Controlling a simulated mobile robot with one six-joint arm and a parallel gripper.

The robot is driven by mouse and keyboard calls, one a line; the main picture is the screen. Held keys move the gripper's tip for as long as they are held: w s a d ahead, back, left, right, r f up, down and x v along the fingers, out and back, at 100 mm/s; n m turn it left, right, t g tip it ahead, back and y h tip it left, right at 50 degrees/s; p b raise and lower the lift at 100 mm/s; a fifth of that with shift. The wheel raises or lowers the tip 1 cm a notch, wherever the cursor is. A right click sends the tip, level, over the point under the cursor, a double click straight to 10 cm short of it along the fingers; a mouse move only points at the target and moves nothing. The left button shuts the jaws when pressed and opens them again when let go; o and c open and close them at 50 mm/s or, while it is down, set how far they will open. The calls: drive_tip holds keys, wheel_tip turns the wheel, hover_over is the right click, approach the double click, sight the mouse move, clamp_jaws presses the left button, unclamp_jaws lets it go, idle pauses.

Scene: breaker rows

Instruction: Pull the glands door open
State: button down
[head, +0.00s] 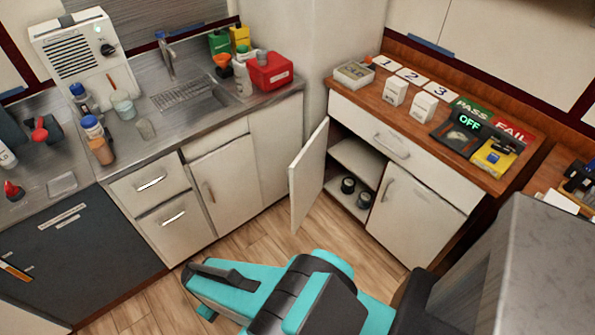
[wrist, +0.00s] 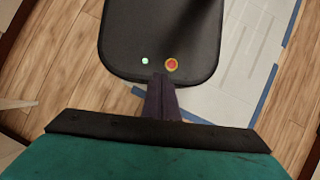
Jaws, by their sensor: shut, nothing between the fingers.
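A low white cabinet stands under the wooden counter at the right of the head view. Its left door (head: 309,178) is swung out, with its inner side beside the opening. The opening shows a shelf and two dark round items (head: 355,190) at the bottom. I read no label on this door, so I cannot tell from print whether it is the glands door. The right door (head: 405,220) is shut and has a handle. My gripper (wrist: 161,82) is shut and empty in the wrist view, above the floor. My teal arm is in the head view's lower middle, apart from the doors.
The metal sink counter (head: 185,110) with bottles, a red box (head: 269,72) and drawers is on the left. A dark appliance front (head: 75,250) is at lower left. Wooden floor (head: 255,245) lies clear before the cabinets.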

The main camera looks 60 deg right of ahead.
drive_tip(key=shift+w+d, duration=0.1)
drive_tip(key=shift+w, duration=0.05)
drive_tip(key=w+d+t+y+b, duration=0.2)
drive_tip(key=w+d+b, duration=0.3)
drive_tip(key=w+d, duration=0.65)
drive_tip(key=w+d+r+t+y+b, duration=0.1)
drive_tip(key=w+d+r+t+b, duration=0.15)
drive_tip(key=d, duration=0.55)
drive_tip(key=w+d+r+t+b, duration=0.1)
drive_tip(key=w+d+r+b, duration=0.15)
drive_tip(key=d, duration=0.65)
drive_tip(key=s+d+r+t+h+b, duration=0.1)
drive_tip(key=s+d+r, duration=0.3)
drive_tip(key=d, duration=0.6)
drive_tip(key=s+d+r+t+b, duration=0.2)
drive_tip(key=s+d+r+b, duration=0.1)
drive_tip(key=d, duration=0.8)
drive_tip(key=s+d+r+t+h+b, duration=0.1)
drive_tip(key=s+d+r+b, duration=0.2)
drive_tip(key=d, duration=0.8)
wheel_tip(320, 180, up, 4)
drive_tip(key=s, duration=0.2)
drive_tip(key=shift+s+f+n+h, duration=0.15)
drive_tip(key=shift+s+n+h, duration=0.15)
drive_tip(key=shift+s+n, duration=0.1)
drive_tip(key=shift+f, duration=0.1)
